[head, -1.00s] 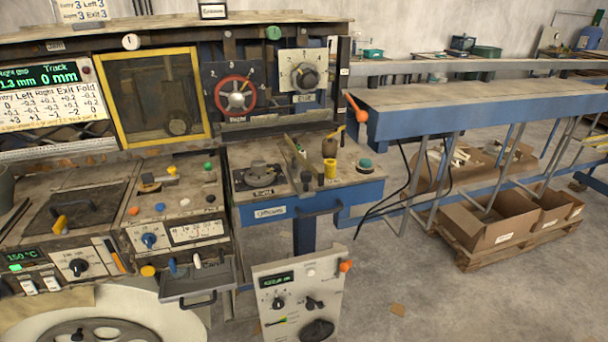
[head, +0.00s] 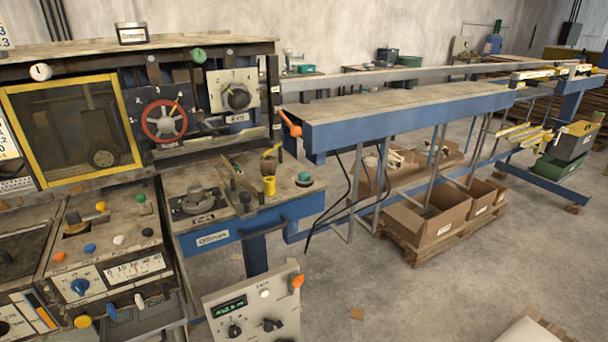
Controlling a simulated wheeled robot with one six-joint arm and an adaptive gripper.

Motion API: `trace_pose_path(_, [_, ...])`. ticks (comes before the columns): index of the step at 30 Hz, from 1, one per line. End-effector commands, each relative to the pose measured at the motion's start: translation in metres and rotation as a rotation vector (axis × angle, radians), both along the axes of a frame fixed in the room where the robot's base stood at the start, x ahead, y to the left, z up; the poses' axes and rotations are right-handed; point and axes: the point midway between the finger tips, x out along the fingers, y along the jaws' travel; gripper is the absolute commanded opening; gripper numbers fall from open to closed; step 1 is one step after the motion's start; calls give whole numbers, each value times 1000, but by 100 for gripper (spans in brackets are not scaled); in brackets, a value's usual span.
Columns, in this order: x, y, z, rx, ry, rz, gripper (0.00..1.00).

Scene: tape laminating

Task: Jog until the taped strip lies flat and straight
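No taped strip can be made out in the head view. The laminating machine fills the left side, with a yellow-framed window (head: 72,130) over a dark interior. A control panel with coloured buttons and a blue knob (head: 80,286) sits below the window. A red handwheel (head: 164,121) and a dial plate with a black knob (head: 234,92) are on the machine's face. A small panel with a green display (head: 252,306) stands low in front, with an orange knob (head: 297,281) at its upper right corner. My gripper is not in view.
A long blue-edged table (head: 400,119) runs from the machine to the right. An orange-tipped lever (head: 290,124) is at its near end. Cardboard boxes (head: 425,218) lie on a pallet beneath. The concrete floor (head: 400,300) in front is mostly clear.

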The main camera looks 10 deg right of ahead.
Motion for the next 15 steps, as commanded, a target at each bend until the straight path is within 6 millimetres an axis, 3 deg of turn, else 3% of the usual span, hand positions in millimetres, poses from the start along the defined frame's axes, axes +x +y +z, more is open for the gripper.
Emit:
trace_pose_path(2, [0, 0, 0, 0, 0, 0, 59])
trace_pose_path(9, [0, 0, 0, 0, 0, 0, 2])
trace_pose_path(15, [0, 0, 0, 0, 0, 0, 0])
